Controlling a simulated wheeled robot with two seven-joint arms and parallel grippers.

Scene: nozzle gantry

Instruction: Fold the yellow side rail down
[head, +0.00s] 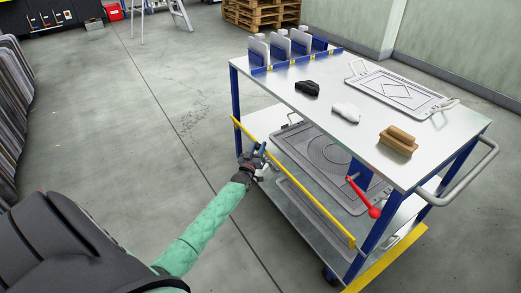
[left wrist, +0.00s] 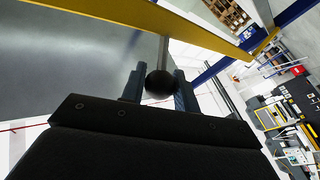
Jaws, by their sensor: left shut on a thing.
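The yellow side rail (head: 300,188) runs along the near long side of the cart, below the tabletop and above the lower shelf. In the left wrist view the rail (left wrist: 170,25) crosses the top of the picture. A grey rod (left wrist: 164,52) leads from near it to a round black knob (left wrist: 159,84). My left gripper (head: 262,160) is at the outer side of the rail, left of its middle. Its two fingers (left wrist: 158,92) stand on either side of the knob and are shut on it. My right gripper is in neither view.
The metal cart top (head: 310,75) carries a grey tray (head: 395,90), a brown brush (head: 398,140), a black item (head: 307,88) and a white item (head: 346,112). A red lever (head: 364,197) hangs near the right end.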

